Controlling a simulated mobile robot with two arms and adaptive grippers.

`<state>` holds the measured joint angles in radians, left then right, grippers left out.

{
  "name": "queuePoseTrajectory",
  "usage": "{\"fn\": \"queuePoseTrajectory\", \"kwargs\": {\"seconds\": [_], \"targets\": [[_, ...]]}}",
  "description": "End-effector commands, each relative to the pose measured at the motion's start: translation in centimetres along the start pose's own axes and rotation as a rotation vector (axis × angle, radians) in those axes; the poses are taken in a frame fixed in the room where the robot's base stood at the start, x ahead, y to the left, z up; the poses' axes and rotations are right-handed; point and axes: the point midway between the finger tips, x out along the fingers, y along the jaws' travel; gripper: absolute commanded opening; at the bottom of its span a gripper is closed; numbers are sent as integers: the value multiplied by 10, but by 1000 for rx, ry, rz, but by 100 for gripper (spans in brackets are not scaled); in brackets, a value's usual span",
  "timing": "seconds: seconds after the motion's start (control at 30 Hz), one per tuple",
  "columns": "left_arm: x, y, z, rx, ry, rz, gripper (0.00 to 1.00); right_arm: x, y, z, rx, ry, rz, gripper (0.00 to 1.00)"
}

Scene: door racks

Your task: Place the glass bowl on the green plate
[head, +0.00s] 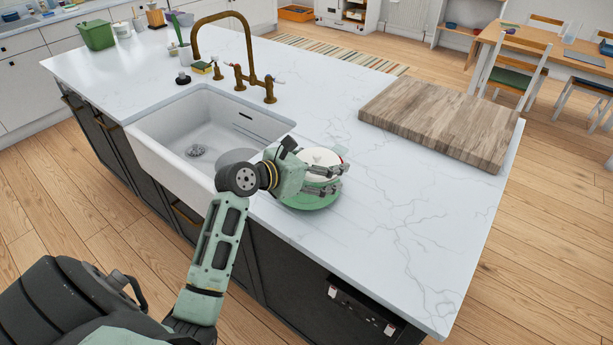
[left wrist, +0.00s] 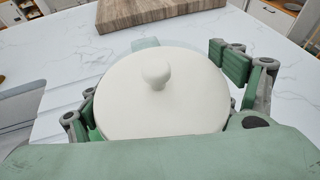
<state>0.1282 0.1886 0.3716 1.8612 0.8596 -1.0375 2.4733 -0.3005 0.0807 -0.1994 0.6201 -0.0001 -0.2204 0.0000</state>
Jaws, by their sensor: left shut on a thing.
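My left gripper (head: 325,179) is over the worktop to the right of the sink, with its fingers around a round thing with a white lid, which I take to be the glass bowl (head: 318,157). In the left wrist view the white lid with its round knob (left wrist: 155,95) fills the space between the fingers; the bowl's sides are mostly hidden. The green plate (head: 312,203) shows directly below the gripper and bowl, partly covered by them. I cannot tell whether the bowl touches the plate. My right gripper is not in view.
A white sink (head: 165,125) with a brass tap (head: 248,55) lies to the left. A thick wooden board (head: 440,118) lies at the right back of the marble worktop (head: 410,220). The worktop right of the plate is clear.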

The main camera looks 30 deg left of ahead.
Motion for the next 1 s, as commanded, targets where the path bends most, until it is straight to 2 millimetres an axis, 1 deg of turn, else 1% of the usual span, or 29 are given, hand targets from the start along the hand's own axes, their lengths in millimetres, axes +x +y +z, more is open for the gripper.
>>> {"fn": "queuePoseTrajectory", "kwargs": {"seconds": [0.03, 0.1, 0.2, 0.3, 0.43, 0.6, 0.7, 1.0], "targets": [[0, 13, -5, -1, -1, 5, 41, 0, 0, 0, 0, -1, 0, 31], [2, 27, -14, 0, -1, 3, 41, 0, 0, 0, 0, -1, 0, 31], [3, 43, -22, 0, -4, 4, 41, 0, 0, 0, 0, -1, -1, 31], [4, 51, -28, 0, -5, 2, 41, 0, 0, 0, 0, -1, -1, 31], [6, 55, -34, 0, -4, 1, 41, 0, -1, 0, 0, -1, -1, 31], [14, 55, -57, -3, -3, 2, 41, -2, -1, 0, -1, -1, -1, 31], [18, 55, -66, -1, -4, 2, 41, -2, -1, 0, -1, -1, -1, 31], [19, 55, -68, 1, -5, 3, 41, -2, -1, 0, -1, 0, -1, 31]]}}
